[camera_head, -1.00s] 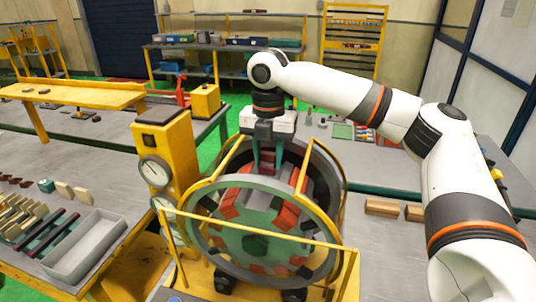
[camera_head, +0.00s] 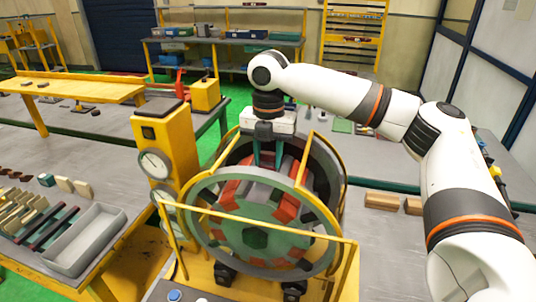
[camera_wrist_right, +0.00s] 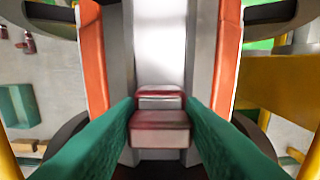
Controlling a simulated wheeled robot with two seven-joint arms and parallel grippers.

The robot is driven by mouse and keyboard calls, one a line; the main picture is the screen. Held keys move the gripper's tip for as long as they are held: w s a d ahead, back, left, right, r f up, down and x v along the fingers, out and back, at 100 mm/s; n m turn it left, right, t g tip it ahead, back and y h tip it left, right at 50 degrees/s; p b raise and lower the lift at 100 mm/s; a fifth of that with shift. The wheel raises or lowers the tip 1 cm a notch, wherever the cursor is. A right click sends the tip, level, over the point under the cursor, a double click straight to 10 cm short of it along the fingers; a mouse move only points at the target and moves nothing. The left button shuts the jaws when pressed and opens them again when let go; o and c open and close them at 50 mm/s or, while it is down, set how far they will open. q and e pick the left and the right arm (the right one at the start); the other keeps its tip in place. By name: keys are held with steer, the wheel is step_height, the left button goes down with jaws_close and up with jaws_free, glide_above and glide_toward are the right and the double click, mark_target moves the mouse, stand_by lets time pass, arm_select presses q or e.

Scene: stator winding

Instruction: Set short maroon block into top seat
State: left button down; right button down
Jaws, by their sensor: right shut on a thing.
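My right gripper (camera_head: 268,158) reaches down from above at the top of the round stator (camera_head: 255,240), inside its ring frame. In the right wrist view its green fingers (camera_wrist_right: 161,106) are shut on the short maroon block (camera_wrist_right: 160,122), which has maroon edges and a greyish face. The block lies between two orange-red blocks, the left one (camera_wrist_right: 95,55) and the right one (camera_wrist_right: 228,55), over a pale grey channel (camera_wrist_right: 160,40), the top seat. I cannot tell whether it touches the seat floor. My left gripper is not in view.
Yellow rails (camera_head: 265,222) cross in front of the stator. A yellow gauge post (camera_head: 160,140) stands close on its left. A grey tray (camera_head: 88,240) and several loose bars lie on the left table. Wooden blocks (camera_head: 384,201) lie on the right table.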

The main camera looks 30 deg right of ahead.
mark_target(268, 153)
steer(key=shift+f+p, duration=0.2)
steer(key=shift+p, duration=0.1)
steer(key=c, duration=0.9)
jaws_free()
steer(key=shift+o, duration=0.2)
steer(key=shift+f, duration=0.1)
step_height(268, 153, up, 9)
steer(key=shift+r+b, duration=0.1)
steer(key=shift+b, duration=0.8)
steer(key=shift+r+p, duration=0.5)
steer(key=shift+r, duration=0.95)
